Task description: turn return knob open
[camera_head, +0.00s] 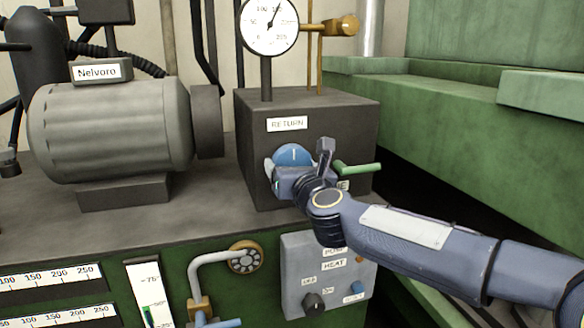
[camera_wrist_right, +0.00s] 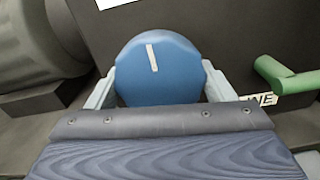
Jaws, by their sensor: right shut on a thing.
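The return knob (camera_head: 292,155) is a round blue knob with a white pointer line, on the front of a dark grey box (camera_head: 350,118) under a RETURN label (camera_head: 287,124). In the right wrist view the knob (camera_wrist_right: 158,75) fills the middle, its white line near upright and tilted slightly to the left at the top. My right gripper (camera_head: 284,172) is at the knob. In the right wrist view its two pale fingers (camera_wrist_right: 160,92) sit on either side of the knob, shut on it. The knob's lower part is hidden by my gripper. My left gripper is not in view.
A green lever handle (camera_head: 358,168) sticks out just right of my right gripper. A pressure gauge (camera_head: 268,24) stands on the box. A grey motor (camera_head: 110,130) is at the left. Below is a control panel (camera_head: 328,275) with small knobs. Green machine walls (camera_head: 450,110) rise at the right.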

